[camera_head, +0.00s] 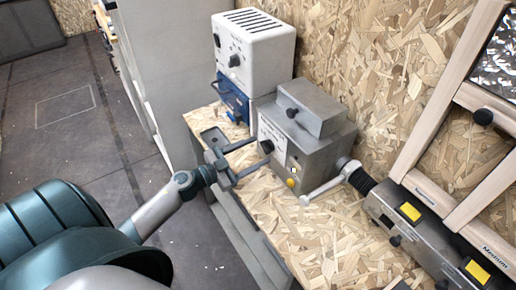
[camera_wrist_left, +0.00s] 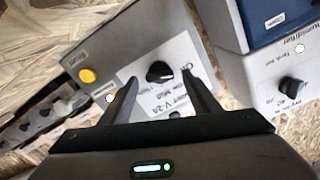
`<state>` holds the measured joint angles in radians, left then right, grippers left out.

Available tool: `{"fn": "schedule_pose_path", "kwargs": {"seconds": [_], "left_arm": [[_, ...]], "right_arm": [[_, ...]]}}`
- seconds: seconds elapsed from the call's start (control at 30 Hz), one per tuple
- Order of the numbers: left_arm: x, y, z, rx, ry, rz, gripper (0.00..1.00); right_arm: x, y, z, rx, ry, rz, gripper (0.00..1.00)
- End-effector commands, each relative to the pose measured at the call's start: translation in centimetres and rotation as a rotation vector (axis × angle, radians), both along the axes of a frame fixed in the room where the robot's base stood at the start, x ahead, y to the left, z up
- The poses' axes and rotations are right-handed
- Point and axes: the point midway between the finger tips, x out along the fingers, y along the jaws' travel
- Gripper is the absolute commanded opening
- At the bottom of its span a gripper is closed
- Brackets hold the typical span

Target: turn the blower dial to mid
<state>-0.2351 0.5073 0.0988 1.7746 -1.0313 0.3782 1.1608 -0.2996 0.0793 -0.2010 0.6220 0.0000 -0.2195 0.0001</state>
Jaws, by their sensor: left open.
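The blower is a grey box (camera_head: 330,142) on the wooden bench, with a white label on its front. Its black dial (camera_head: 267,146) sits on that label; it also shows in the left wrist view (camera_wrist_left: 159,71). The printed settings around the dial are partly legible, and its exact pointing is unclear. My left gripper (camera_head: 262,150) is open, with one finger on each side of the dial; in the left wrist view the fingers (camera_wrist_left: 158,66) straddle it with gaps visible. I cannot tell whether they touch it. My right gripper is not in view.
A yellow button (camera_wrist_left: 88,75) is on the blower's front. A white vented unit (camera_head: 255,45) with its own black dial (camera_head: 234,60) stands behind, above a blue drawer (camera_head: 233,98).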

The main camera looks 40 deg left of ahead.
Motion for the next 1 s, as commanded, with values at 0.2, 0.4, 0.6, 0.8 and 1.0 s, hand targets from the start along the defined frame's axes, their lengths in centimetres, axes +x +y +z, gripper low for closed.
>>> {"fn": "schedule_pose_path", "kwargs": {"seconds": [0.2,0.4,0.6,0.8,1.0], "left_arm": [[1.22,-0.55,0.04,-0.002,0.001,0.000,0.56],[1.33,-0.60,-0.04,-0.001,0.001,-0.001,0.56],[1.33,-0.58,-0.02,-0.001,0.001,-0.001,0.37],[1.32,-0.58,-0.02,-0.001,0.001,-0.001,0.15],[1.31,-0.58,-0.02,0.014,-0.005,-0.001,0.15]], "right_arm": [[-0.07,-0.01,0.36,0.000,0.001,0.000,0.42],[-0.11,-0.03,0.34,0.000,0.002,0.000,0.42],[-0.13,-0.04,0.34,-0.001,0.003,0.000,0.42],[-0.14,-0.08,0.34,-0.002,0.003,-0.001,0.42],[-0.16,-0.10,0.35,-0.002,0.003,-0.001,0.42]]}}
